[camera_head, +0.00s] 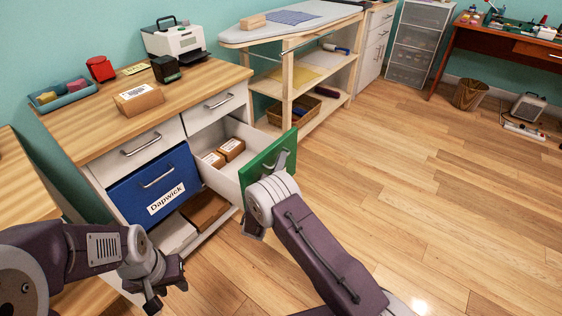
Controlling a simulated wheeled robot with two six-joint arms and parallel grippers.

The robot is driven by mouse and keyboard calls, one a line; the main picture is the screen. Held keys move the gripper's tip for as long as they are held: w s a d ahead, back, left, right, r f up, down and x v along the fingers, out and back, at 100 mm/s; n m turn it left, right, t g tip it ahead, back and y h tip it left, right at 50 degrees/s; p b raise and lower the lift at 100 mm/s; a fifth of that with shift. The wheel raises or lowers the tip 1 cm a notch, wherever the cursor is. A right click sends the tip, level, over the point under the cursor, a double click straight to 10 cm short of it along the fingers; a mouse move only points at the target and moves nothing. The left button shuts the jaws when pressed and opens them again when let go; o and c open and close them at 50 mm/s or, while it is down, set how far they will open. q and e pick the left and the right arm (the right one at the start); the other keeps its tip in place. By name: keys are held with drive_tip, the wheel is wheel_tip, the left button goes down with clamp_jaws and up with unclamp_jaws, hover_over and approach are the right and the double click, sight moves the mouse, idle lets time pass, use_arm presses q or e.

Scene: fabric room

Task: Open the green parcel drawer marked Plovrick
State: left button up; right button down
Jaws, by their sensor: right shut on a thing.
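The green-fronted drawer (256,170) in the wooden-topped cabinet is pulled out, and its white inside shows two small brown boxes (231,149). No name can be read on its green front, which my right arm partly covers. My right gripper (281,162) is at the grey handle on that front, shut on the handle; its fingertips are mostly hidden by my own wrist. The blue drawer (140,182) beside it, marked Dapwick, is closed. My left gripper (165,291) is open and empty, low in front of the cabinet, apart from it.
A brown parcel (138,99), a printer (175,40) and a blue tray (62,94) stand on the cabinet top. Below are open compartments with boxes (204,209). An ironing-board table (291,23) stands behind. The wooden floor (430,190) to the right is clear.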

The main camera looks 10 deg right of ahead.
use_arm(q)
drive_tip(key=shift+s+d, duration=0.25)
drive_tip(key=shift+s, duration=0.1)
use_arm(e)
drive_tip(key=shift+s+d+f, duration=0.1)
drive_tip(key=shift+s+d, duration=0.1)
drive_tip(key=shift+s, duration=0.15)
drive_tip(key=c, duration=1.8)
unclamp_jaws()
use_arm(q)
drive_tip(key=shift+f, duration=0.1)
